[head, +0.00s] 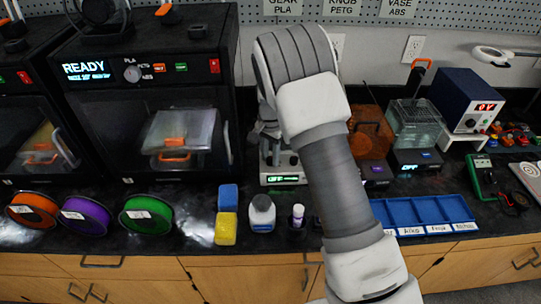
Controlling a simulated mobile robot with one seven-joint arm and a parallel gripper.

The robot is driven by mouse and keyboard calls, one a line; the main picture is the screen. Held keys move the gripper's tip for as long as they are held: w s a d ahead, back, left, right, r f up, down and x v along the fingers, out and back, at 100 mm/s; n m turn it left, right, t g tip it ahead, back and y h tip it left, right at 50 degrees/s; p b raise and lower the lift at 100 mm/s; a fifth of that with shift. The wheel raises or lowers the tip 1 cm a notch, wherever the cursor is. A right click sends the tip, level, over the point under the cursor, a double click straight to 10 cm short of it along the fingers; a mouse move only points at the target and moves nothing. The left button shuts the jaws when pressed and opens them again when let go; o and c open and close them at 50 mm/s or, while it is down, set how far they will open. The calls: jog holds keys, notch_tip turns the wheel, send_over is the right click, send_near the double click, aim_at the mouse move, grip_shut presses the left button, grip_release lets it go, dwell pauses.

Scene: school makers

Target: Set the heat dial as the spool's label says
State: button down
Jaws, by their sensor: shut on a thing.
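Three filament spools lie on the left of the black counter: an orange one (33,215), a purple one (84,216) and a green one (146,215). Each carries a white label too small to read. The printer (215,95) behind them shows READY on its display. A round dial (132,74) sits on its front panel, with small PLA lettering beside it. My gripper (268,140) points down at the small device (283,180) with a lit OFF display. My arm hides most of the gripper and its fingertips. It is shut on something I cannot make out.
A blue sorting tray (425,213) lies right of my arm. A blue power unit (465,100) stands at the back right.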

aim_at(271, 159)
jog(key=c, duration=0.6)
grip_release()
jog(key=shift+o, duration=0.2)
notch_tip(271, 159, up, 18)
jog(key=p, duration=0.1)
jog(key=shift+f, duration=0.25)
